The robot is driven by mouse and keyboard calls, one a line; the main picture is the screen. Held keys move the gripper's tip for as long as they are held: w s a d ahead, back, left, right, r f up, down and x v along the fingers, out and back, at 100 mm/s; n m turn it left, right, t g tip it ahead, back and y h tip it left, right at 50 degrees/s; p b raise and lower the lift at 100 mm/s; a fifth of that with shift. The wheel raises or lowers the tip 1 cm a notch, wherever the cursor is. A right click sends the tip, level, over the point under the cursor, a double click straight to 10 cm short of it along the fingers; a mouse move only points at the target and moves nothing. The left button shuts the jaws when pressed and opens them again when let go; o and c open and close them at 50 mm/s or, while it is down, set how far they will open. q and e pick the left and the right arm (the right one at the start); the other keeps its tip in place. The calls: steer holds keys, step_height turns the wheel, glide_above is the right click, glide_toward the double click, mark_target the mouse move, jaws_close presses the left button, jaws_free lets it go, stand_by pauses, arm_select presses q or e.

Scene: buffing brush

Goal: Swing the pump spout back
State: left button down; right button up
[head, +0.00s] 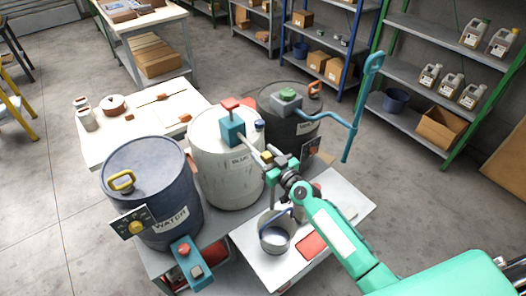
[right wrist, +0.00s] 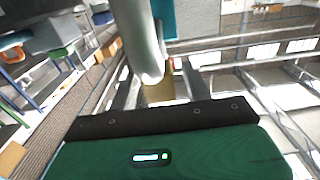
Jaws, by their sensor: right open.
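A teal pump (head: 232,128) with a red top stands on the white drum (head: 222,165). Its pale spout (head: 250,148) points right and slightly down toward my right gripper. In the right wrist view the spout (right wrist: 143,45) comes down from the top, with a brass-coloured end (right wrist: 158,92) between my fingers. My right gripper (head: 272,158) is open, with its fingers on either side of the spout end; the right wrist view shows them too (right wrist: 157,88). I cannot tell whether a finger touches the spout. My left gripper is not in view.
A grey bucket (head: 275,240) stands on the white low table (head: 262,262) below my right gripper. A blue WATER drum (head: 150,190) stands left. A dark drum (head: 275,100) stands right, near a blue crank-shaped bar (head: 352,125). Shelves (head: 405,70) line the back right.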

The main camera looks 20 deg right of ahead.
steer(key=shift+w+a, duration=0.2)
steer(key=shift+w, duration=0.35)
